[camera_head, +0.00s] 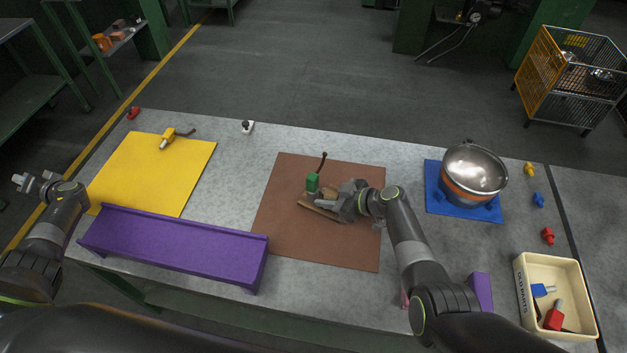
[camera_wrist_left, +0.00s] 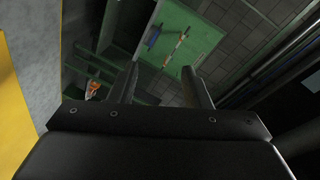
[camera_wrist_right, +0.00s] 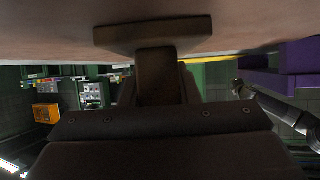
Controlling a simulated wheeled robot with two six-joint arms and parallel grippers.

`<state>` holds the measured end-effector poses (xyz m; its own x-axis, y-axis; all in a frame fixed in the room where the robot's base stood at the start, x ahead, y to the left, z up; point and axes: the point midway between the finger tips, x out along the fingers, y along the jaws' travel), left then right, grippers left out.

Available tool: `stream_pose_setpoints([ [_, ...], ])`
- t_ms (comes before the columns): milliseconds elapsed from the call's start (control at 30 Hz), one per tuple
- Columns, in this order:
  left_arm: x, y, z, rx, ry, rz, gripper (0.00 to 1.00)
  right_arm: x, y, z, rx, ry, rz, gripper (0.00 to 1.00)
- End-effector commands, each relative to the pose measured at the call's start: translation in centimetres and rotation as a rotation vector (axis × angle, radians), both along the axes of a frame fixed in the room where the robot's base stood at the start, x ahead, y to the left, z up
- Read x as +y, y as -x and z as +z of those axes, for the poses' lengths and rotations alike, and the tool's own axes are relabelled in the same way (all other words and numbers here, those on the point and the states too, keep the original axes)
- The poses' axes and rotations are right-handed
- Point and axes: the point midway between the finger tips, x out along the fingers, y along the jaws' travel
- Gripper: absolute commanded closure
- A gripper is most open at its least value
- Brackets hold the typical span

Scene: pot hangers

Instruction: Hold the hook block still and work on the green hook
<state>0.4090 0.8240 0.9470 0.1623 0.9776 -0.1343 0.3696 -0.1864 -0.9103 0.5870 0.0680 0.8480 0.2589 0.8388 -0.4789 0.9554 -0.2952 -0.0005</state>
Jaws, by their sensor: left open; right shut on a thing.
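The green hook (camera_head: 312,182) has a dark rod rising from its top and stands upright at the brown hook block (camera_head: 316,210), on the brown mat (camera_head: 345,255). My right gripper (camera_head: 346,198) is shut on the hook block from the right. In the right wrist view the block (camera_wrist_right: 152,34) shows as a wide flat part with a narrower upright between the fingers. The green hook is not seen there. My left gripper (camera_head: 22,183) is open and empty, off the table's left end. Its two fingers stand apart in the left wrist view (camera_wrist_left: 164,88).
A purple bench-like rack (camera_head: 170,245) stands at the front left. A yellow mat (camera_head: 150,180) bears a yellow hook (camera_head: 168,138). A cream bin (camera_head: 587,325) holds loose hooks at the front right.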

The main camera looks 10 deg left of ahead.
Motion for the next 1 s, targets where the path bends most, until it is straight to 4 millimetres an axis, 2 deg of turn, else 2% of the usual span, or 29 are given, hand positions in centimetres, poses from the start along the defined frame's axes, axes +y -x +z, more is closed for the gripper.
stream_pose_setpoints([
  [33, -1.6, -2.5, 0.8, -0.032, -0.001, 0.006, 0.56, -0.1, -0.1, 0.0, -0.001, 0.001, -0.001, 1.00],
  [100, -4.1, -5.0, 0.7, -0.056, 0.026, 0.025, 0.56, -0.1, -0.1, 0.0, -0.001, 0.001, -0.001, 1.00],
  [267, -10.5, -9.6, -1.0, -0.077, 0.148, 0.060, 0.56, -0.1, -0.1, 0.0, -0.001, 0.001, -0.001, 1.00],
  [400, -16.3, -13.3, -2.1, -0.078, 0.267, 0.072, 0.56, -0.1, 0.0, 0.0, -0.001, 0.001, -0.001, 1.00],
  [533, -22.0, -16.4, -2.5, -0.063, 0.379, 0.069, 0.56, -0.1, -0.1, 0.0, -0.001, 0.001, -0.001, 1.00],
  [733, -31.0, -20.7, -2.1, -0.019, 0.549, 0.034, 0.56, -0.1, 0.0, 0.0, -0.001, 0.001, -0.001, 1.00],
  [1000, -43.6, -24.9, 0.3, 0.075, 0.764, -0.068, 0.56, -0.1, 0.0, 0.0, -0.001, 0.001, -0.001, 1.00],
])
